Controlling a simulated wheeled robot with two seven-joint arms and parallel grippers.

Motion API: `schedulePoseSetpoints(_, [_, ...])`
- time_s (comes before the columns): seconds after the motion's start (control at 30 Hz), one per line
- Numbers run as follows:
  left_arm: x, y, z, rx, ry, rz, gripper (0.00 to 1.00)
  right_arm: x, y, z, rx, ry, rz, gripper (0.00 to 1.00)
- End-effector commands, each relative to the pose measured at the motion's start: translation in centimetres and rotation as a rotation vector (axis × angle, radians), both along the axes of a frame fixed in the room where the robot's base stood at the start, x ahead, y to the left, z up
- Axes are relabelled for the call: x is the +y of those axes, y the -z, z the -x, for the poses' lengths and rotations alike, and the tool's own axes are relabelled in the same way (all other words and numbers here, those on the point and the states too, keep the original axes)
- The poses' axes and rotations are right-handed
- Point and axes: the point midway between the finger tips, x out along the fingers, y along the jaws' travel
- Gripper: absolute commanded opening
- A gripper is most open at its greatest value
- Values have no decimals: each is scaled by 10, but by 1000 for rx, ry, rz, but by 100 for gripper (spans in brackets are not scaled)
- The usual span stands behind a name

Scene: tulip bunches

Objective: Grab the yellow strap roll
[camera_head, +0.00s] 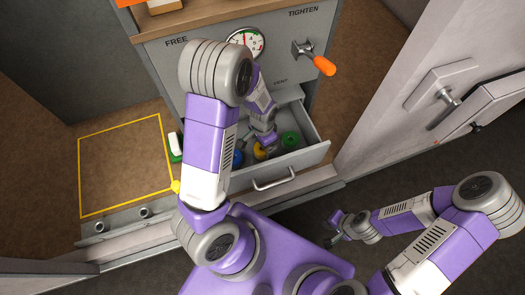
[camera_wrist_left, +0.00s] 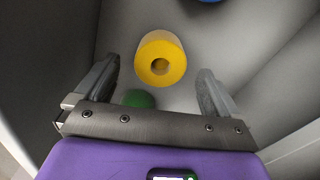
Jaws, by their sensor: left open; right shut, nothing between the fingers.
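The yellow strap roll (camera_wrist_left: 166,48) lies in the open drawer (camera_head: 307,156), with its round hole facing the left wrist camera. In the head view a small part of it (camera_head: 260,151) shows beside my left gripper. My left gripper (camera_wrist_left: 158,78) is open and empty inside the drawer. In the left wrist view the roll is centred ahead, between the lines of the two fingers; I cannot tell how far off it is. My right gripper (camera_head: 336,228) is shut and empty, low over the dark floor at the right, away from the drawer.
A green roll (camera_head: 290,140) and a blue roll (camera_head: 238,158) share the drawer. Drawer walls stand close around my left gripper. The cabinet front has a gauge (camera_head: 246,41) and an orange-handled lever (camera_head: 324,65). A yellow-outlined floor area (camera_head: 120,165) is empty at left.

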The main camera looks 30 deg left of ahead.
Motion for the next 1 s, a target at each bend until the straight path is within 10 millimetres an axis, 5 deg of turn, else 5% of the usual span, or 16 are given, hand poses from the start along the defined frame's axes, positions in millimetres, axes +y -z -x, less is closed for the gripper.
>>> schedulePoseSetpoints(0.13, [0,26,0,2,1,0,96,0,13,0,0,0,0,0])
schedulePoseSetpoints(0.37, [0,27,0,0,1,0,96,0,12,0,0,0,0,0])
schedulePoseSetpoints(0.8, [0,26,0,0,0,0,32,0,12,0,0,0,0,0])
schedulePoseSetpoints(1.0, [0,26,0,0,0,0,30,0,12,0,0,0,0,0])
